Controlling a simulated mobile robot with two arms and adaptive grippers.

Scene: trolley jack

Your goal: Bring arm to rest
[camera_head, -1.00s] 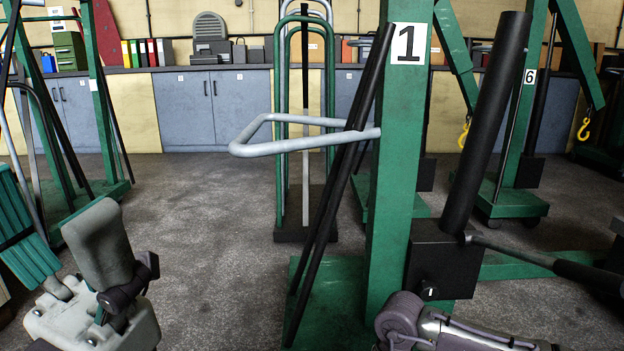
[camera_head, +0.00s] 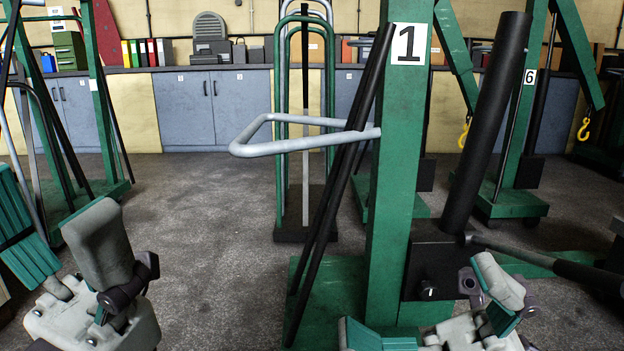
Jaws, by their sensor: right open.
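My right gripper (camera_head: 430,312) is at the bottom right, in front of the black box at the foot of crane number 1. It is open, with a grey finger and teal pads spread apart and nothing between them. Its lower part is cut off by the frame. My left gripper (camera_head: 62,228) is at the lower left. Its teal-padded finger and grey finger stand apart, with nothing between them. The green crane post (camera_head: 398,190) marked 1 stands upright right of centre. Its black cylinder (camera_head: 488,120) leans up to the right from the black box (camera_head: 440,262).
A grey handle loop (camera_head: 262,147) juts left from the post. A black lever (camera_head: 590,277) reaches to the right edge. Other green cranes stand at the left and behind at the right. Blue cabinets (camera_head: 215,105) line the back wall. The grey floor (camera_head: 200,240) at left centre is clear.

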